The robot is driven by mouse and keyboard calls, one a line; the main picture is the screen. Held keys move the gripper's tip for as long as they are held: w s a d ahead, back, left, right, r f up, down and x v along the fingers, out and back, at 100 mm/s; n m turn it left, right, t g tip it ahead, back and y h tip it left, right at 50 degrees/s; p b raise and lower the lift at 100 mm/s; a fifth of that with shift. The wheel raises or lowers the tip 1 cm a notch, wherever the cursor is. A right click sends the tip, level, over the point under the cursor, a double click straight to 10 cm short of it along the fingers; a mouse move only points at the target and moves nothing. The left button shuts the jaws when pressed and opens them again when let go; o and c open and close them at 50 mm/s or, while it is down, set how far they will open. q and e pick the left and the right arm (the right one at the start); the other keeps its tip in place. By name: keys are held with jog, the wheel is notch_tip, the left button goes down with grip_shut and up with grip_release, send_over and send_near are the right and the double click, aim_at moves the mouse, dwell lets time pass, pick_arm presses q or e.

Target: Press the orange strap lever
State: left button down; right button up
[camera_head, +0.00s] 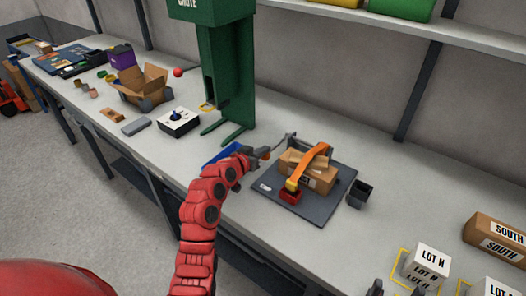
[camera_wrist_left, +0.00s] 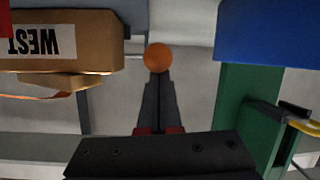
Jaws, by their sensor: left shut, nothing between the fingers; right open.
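A cardboard box bound by an orange strap (camera_head: 314,158) sits on a dark grey board (camera_head: 325,211). A red block (camera_head: 291,195) with an orange-yellow top stands at the strap's front end. At the board's back left, a thin grey lever ends in a small orange knob (camera_head: 266,156); an orange ball (camera_wrist_left: 157,57) shows in the left wrist view. My left gripper (camera_head: 258,155) is shut and empty, its fingertips (camera_wrist_left: 156,82) right at the ball; contact cannot be told. My right gripper (camera_head: 397,290) is open at the bottom edge, only its dark fingertips showing.
A green chute stand (camera_head: 232,80) and a blue tray (camera_head: 222,153) are behind and left of my left gripper. A small dark cup (camera_head: 360,194) stands right of the board. LOT N boxes (camera_head: 428,263) stand at the right. The box marked WEST (camera_wrist_left: 65,40) is close by.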

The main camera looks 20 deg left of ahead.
pick_arm(q)
jog(key=w+r, duration=0.2)
jog(key=shift+d+r, duration=0.1)
jog(key=shift+r, duration=0.3)
jog(key=v, duration=1)
dwell(0.6)
